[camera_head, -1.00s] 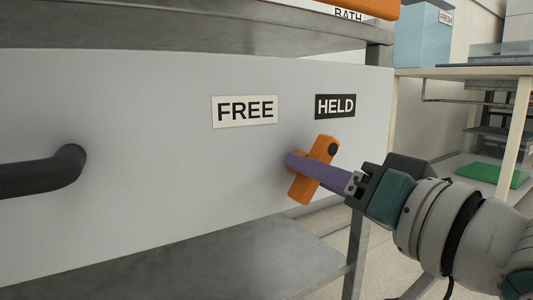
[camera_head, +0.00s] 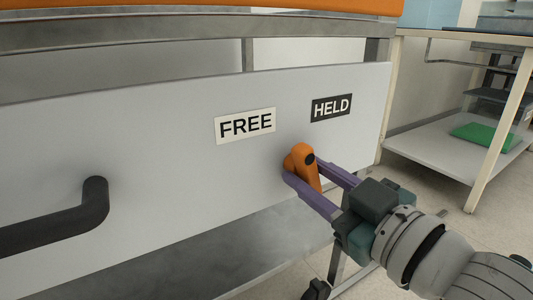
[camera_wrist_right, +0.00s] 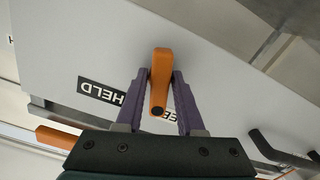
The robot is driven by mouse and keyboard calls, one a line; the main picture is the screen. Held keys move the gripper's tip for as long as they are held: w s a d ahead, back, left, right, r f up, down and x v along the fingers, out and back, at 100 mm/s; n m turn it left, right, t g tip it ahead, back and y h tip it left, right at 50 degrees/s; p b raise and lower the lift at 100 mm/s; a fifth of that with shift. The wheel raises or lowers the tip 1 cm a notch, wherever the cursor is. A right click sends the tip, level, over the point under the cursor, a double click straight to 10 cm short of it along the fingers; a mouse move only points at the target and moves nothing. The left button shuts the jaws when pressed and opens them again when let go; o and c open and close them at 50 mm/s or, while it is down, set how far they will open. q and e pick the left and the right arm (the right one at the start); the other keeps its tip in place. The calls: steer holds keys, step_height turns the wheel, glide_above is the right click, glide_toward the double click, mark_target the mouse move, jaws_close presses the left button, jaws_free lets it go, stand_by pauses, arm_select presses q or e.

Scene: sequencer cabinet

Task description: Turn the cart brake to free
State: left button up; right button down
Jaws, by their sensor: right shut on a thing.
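The orange brake lever (camera_head: 306,166) is on the grey cart panel (camera_head: 180,160), below the FREE label (camera_head: 245,125) and the HELD label (camera_head: 331,107). In the right wrist view the lever (camera_wrist_right: 160,80) sits between the fingers; the HELD label (camera_wrist_right: 101,92) is clear and FREE is partly hidden. My left gripper is not in view.
A dark bar handle (camera_head: 80,220) sticks out from the panel at the left. A metal shelf (camera_head: 260,250) lies below the panel. A bench (camera_head: 455,150) with a green item (camera_head: 487,136) on its lower shelf stands at the right.

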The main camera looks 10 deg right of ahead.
steer(key=n+p, duration=0.1)
steer(key=n, duration=0.4)
steer(key=shift+r, duration=0.15)
steer(key=shift+p, duration=0.3)
stand_by(0.3)
steer(key=c, duration=0.7)
jaws_free()
steer(key=p+v, duration=0.4)
steer(key=v, duration=0.6)
